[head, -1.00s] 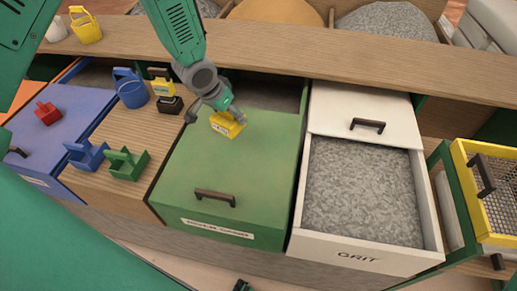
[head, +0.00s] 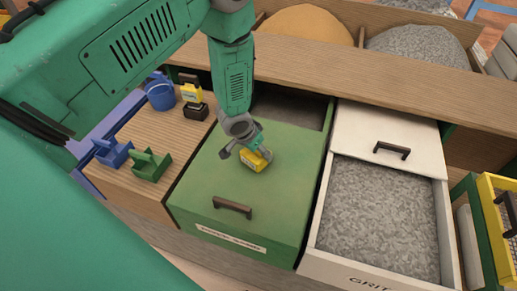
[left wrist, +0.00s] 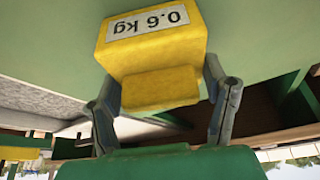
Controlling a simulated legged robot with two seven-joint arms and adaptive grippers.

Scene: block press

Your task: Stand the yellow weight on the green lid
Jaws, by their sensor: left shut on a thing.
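The yellow weight (head: 256,160) is a small block over the middle of the green lid (head: 195,178), behind the lid's dark handle. My left gripper (head: 256,148) is shut on the weight from above. In the left wrist view the weight (left wrist: 152,50) carries a label reading "0.6 kg", upside down in that picture, and the fingers of my left gripper (left wrist: 165,100) lie along its sides. I cannot tell whether its underside touches the lid. My right gripper is not in view.
A wooden top at the left holds a blue bucket (head: 160,93), a second yellow weight (head: 191,93) on a black block, and blue and green carriers (head: 150,165). Right of the lid is an open grit bin (head: 380,215). A wooden ledge (head: 330,75) runs behind.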

